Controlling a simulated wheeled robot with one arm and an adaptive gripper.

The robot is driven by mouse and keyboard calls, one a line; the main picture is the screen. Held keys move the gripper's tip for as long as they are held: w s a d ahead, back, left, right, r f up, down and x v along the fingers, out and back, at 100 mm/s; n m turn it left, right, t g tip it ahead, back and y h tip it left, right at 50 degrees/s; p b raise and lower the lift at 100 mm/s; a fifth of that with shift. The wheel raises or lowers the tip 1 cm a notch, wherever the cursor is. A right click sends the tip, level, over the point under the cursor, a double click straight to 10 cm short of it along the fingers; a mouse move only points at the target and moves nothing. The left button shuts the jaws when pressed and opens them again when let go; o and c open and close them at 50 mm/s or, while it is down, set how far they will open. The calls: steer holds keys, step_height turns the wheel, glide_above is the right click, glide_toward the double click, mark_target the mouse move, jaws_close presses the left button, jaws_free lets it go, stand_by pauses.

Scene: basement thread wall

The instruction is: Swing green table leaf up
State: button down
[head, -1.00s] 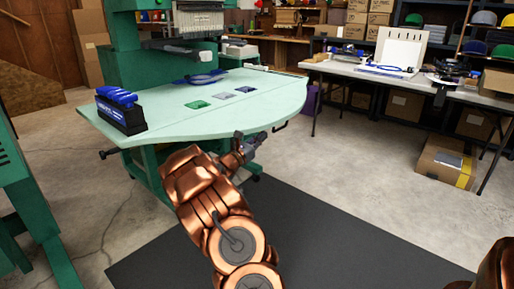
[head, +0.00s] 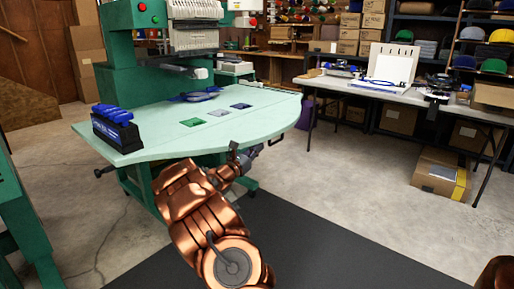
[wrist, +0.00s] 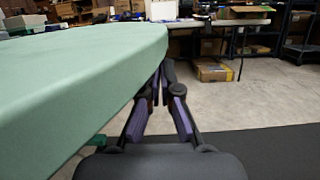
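The green table leaf (head: 165,140) is a pale green top with a rounded right end, joined to the green machine. It looks about level in the head view. In the wrist view its edge (wrist: 85,100) fills the left side. My gripper (head: 245,152) is at the leaf's near edge, toward the rounded end, with its tips close beside or just under the rim. I cannot tell whether they touch it. In the wrist view the gripper (wrist: 160,100) shows two purple-padded fingers with a gap between them and nothing clearly held. The leaf's underside is mostly hidden.
On the leaf lie a blue-topped black box (head: 115,128), a green patch (head: 191,122), a grey patch (head: 219,112), a dark blue patch (head: 241,105) and a blue item (head: 195,96). A dark mat (head: 300,245) covers the near floor. A carton (head: 440,174) is at right.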

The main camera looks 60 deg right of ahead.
steer(key=shift+r+n+p, duration=0.5)
steer(key=shift+r+p, duration=0.3)
steer(key=shift+r, duration=0.3)
step_height(320, 180, down, 5)
steer(key=p+v, duration=0.2)
steer(key=v, duration=0.8)
steer(key=shift+a, duration=0.1)
